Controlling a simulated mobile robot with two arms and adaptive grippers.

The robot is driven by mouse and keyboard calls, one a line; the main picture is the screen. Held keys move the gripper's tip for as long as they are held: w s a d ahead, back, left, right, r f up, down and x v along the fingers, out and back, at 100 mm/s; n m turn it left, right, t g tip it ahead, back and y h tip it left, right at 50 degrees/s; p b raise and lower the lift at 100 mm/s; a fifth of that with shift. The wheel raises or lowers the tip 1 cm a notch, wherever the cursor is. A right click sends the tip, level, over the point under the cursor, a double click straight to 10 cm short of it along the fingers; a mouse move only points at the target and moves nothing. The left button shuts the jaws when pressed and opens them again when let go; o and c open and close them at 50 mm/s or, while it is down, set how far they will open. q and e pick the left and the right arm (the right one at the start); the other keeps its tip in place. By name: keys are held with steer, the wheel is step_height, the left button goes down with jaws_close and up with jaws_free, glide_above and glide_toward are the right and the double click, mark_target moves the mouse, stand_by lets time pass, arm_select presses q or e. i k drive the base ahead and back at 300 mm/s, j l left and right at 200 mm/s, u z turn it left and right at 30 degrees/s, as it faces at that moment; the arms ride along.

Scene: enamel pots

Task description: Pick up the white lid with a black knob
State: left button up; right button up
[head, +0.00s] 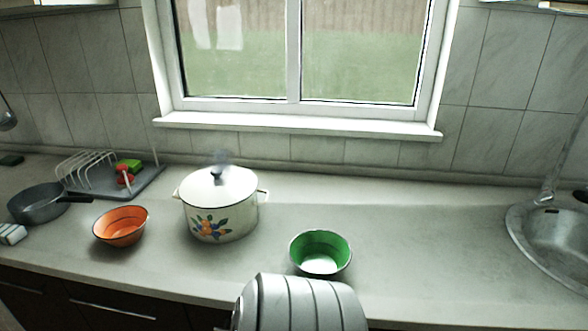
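The white lid (232,187) with a black knob (216,175) sits on top of a white enamel pot (238,226). The pot has a painted fruit and leaf pattern on its front and a small handle on each side. Faint steam rises above the knob. The pot stands on the counter, left of the picture's middle. Neither of my grippers shows in the head view. A grey ribbed part, which seems to be one of my arm links, rises from the bottom edge, in front of and to the right of the pot.
An orange bowl (121,226) stands left of the pot, a green bowl (320,252) to its right. A grey pan (38,203) and a dish rack (92,172) are at the far left, a sink (552,246) at the far right. The counter (430,240) between green bowl and sink is clear.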

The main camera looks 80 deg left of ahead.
mark_target(191, 190)
steer(key=u, duration=3.2)
